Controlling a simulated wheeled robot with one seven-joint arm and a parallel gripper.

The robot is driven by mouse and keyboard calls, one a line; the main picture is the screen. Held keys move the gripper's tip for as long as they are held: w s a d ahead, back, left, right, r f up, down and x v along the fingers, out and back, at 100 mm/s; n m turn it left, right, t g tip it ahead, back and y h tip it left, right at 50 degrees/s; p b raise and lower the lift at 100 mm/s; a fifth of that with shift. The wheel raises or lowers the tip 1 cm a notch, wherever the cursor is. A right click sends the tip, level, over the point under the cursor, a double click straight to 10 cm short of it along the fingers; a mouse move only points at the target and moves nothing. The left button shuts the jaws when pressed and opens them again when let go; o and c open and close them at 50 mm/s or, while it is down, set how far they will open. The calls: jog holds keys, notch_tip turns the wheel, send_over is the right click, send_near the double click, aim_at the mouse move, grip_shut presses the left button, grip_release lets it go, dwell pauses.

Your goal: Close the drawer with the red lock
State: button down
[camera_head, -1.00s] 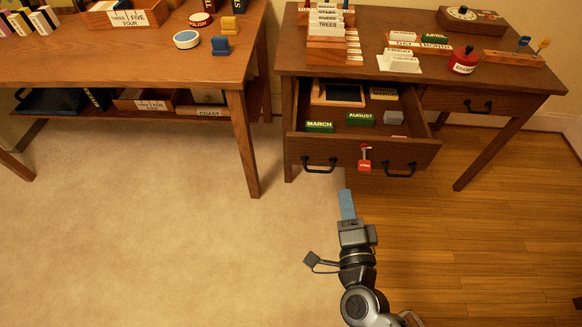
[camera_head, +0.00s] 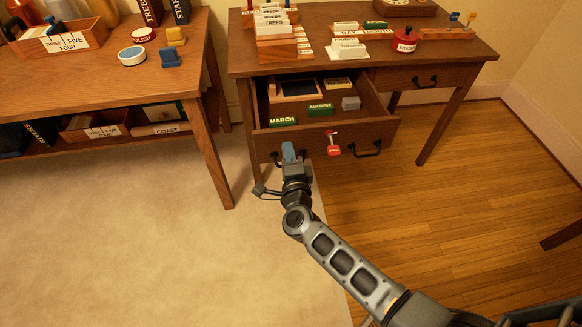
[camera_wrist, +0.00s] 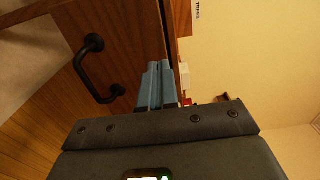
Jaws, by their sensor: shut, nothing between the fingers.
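The drawer (camera_head: 350,139) with the red lock is pulled out of the right-hand desk. The red lock (camera_head: 333,150) hangs at the middle of its front, between two black handles. Inside lie green blocks marked MARCH and AUGUST, a dark framed panel, a grey block and another labelled block. My gripper (camera_head: 288,150) is shut and empty, before the left part of the drawer front, over the left handle in the head view. In the wrist view its blue fingers (camera_wrist: 155,85) are beside the wooden front and a black handle (camera_wrist: 97,70). I cannot tell whether they touch the wood.
The desk top (camera_head: 300,64) holds a card rack, labelled cards, a red round container (camera_head: 404,40) and a stand. A shut drawer (camera_head: 425,78) is at the right. A second table (camera_head: 105,80) stands left. The floor in front is clear.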

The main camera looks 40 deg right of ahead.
aim_at(285, 133)
jog(key=shift+x, duration=1.9)
jog(key=shift+w+d+b, duration=0.3)
jog(key=shift+w, duration=0.05)
jog(key=b+x, duration=1.3)
jog(key=x, duration=1)
jog(key=shift+w+d, duration=0.25)
jog(key=shift+w, duration=0.05)
jog(key=shift+s, duration=0.1)
